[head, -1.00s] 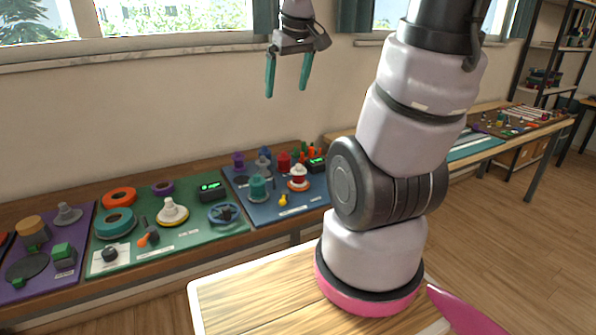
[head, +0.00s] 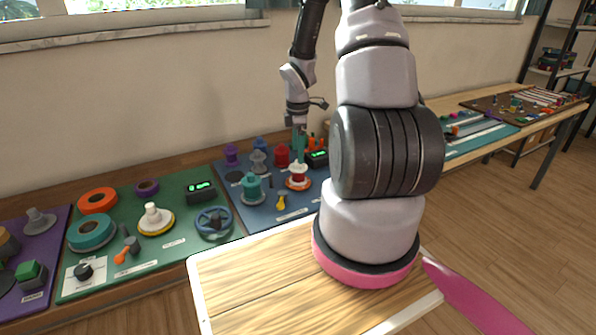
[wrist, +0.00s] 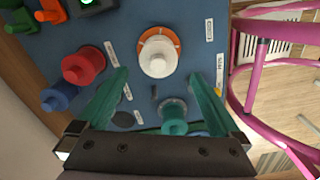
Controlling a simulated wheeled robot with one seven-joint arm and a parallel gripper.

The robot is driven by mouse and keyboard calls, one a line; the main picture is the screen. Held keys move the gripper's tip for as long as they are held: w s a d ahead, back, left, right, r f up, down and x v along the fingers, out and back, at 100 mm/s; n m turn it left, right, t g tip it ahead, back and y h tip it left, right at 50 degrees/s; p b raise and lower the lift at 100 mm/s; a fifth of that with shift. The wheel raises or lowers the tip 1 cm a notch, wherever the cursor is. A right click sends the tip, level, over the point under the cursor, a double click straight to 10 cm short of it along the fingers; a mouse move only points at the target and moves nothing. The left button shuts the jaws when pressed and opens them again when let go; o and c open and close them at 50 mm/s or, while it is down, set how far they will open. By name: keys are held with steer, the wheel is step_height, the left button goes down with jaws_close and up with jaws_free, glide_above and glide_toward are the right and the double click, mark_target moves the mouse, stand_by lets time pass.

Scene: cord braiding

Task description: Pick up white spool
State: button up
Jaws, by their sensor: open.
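The white spool (wrist: 158,56) stands on a round orange-and-white base on the blue mat (wrist: 130,30). In the head view my gripper (head: 299,150) points down over the spool. The fingers do not appear closed on anything.
Near the white spool stand a red spool (wrist: 83,65), a blue one (wrist: 58,97) and a teal one (wrist: 173,115). A green-lit box (head: 317,158) sits close behind. A pink chair (wrist: 275,75) is beside the table. Another white piece (head: 153,217) stands on the green mat.

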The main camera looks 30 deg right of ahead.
mark_target(298, 167)
step_height(298, 167, down, 9)
steer(key=shift+w+d+f, duration=0.1)
steer(key=c, duration=1.2)
